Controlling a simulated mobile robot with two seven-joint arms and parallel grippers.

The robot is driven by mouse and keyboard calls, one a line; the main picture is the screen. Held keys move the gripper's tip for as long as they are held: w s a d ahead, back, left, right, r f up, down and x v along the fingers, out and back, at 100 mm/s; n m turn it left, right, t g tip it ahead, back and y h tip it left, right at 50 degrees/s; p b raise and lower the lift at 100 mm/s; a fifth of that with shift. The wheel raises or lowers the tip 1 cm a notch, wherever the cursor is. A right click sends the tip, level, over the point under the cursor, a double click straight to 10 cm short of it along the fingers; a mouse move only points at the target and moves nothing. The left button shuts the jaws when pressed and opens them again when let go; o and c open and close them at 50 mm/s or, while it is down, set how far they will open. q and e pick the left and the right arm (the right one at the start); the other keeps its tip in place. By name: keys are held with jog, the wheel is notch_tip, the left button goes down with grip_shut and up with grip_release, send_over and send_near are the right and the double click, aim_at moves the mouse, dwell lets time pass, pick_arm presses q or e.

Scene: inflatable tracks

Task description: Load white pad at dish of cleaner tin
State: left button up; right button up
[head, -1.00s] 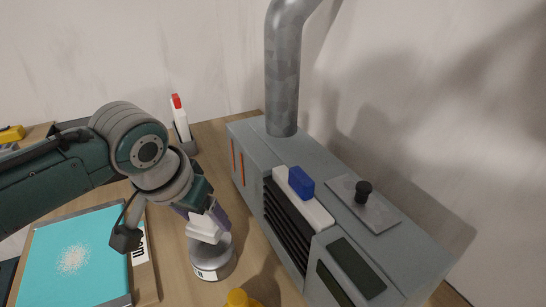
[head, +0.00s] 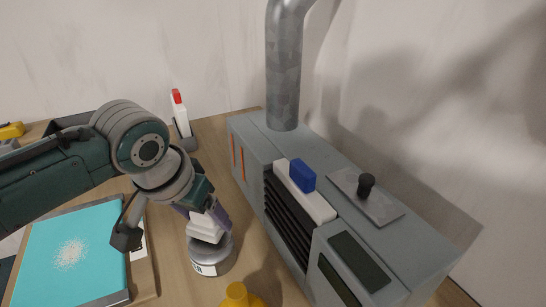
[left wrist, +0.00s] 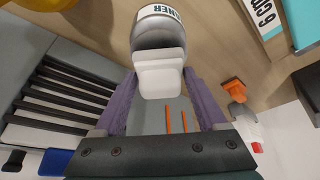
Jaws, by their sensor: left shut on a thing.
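The white pad (head: 205,229) is held between the purple fingers of my left gripper (head: 210,214). My left gripper is shut on it and points down. The cleaner tin (head: 212,262) is a round grey and white tin with a lettered label, standing on the wooden bench directly below the pad. In the left wrist view the pad (left wrist: 160,78) sits between the fingertips and overlaps the tin (left wrist: 156,22). The pad hides most of the tin's dish, so I cannot tell whether they touch. My right gripper is not in view.
A grey machine (head: 352,237) with a duct, a white and blue block (head: 302,177) and a black knob stands right of the tin. A teal board (head: 75,255) lies at left. A red-capped white bottle (head: 180,113) stands behind. A yellow object (head: 237,294) is in front.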

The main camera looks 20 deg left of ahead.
pick_arm(q)
jog(key=shift+f+b, duration=0.6)
jog(key=shift+f, duration=0.35)
dwell(0.6)
jog(key=shift+f, duration=0.1)
dwell(1.4)
notch_tip(320, 180, up, 7)
jog(key=p, duration=0.8)
jog(key=shift+p, duration=0.3)
